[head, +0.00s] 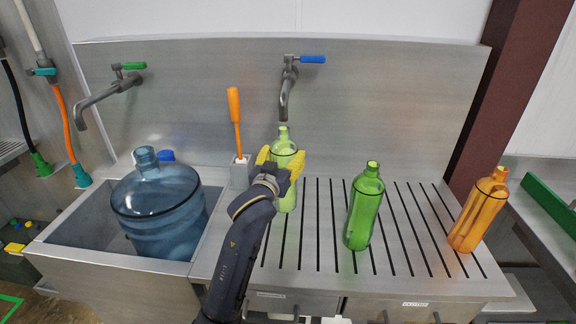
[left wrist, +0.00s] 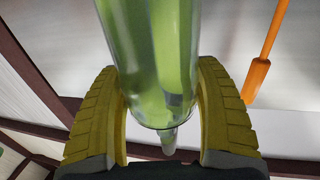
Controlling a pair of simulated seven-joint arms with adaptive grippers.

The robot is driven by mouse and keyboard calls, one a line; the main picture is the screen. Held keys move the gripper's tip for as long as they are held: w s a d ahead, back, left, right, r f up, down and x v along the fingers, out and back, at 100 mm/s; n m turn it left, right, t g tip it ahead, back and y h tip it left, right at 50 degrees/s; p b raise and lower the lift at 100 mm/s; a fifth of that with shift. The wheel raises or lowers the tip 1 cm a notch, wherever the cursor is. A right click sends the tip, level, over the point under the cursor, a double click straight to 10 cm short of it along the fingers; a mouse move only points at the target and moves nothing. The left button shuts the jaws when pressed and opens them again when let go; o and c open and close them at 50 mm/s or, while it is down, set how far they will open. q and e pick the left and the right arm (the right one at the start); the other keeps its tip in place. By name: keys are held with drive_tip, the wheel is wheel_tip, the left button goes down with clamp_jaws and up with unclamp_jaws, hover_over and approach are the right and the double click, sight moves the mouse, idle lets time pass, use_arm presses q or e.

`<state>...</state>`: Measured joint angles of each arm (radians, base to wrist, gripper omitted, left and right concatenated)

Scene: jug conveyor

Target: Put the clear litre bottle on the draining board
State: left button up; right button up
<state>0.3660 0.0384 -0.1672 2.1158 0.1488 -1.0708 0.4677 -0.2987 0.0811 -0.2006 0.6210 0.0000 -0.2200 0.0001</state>
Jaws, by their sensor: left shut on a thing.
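A see-through, pale green-tinted bottle (head: 284,147) stands upright over the back left part of the slatted draining board (head: 323,270). My left gripper (head: 279,161) is shut on this bottle, with its yellow fingers on either side. The arm hides part of the bottle, and I cannot tell whether its base touches the board. In the left wrist view the bottle (left wrist: 150,60) fills the space between the yellow fingers of the gripper (left wrist: 162,115). My right gripper is not in view.
A green bottle (head: 364,208) and an orange bottle (head: 480,211) stand on the board to the right. A big blue jug (head: 160,212) sits in the sink. An orange-handled brush (head: 235,118) stands in a grey holder (head: 241,172). A blue-handled tap (head: 287,88) hangs behind.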

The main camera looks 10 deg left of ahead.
use_arm(q)
drive_tip(key=shift+f, duration=1.45)
drive_tip(key=o, duration=1.2)
drive_tip(key=shift+f, duration=0.1)
drive_tip(key=s, duration=1.2)
drive_tip(key=shift+a, duration=0.2)
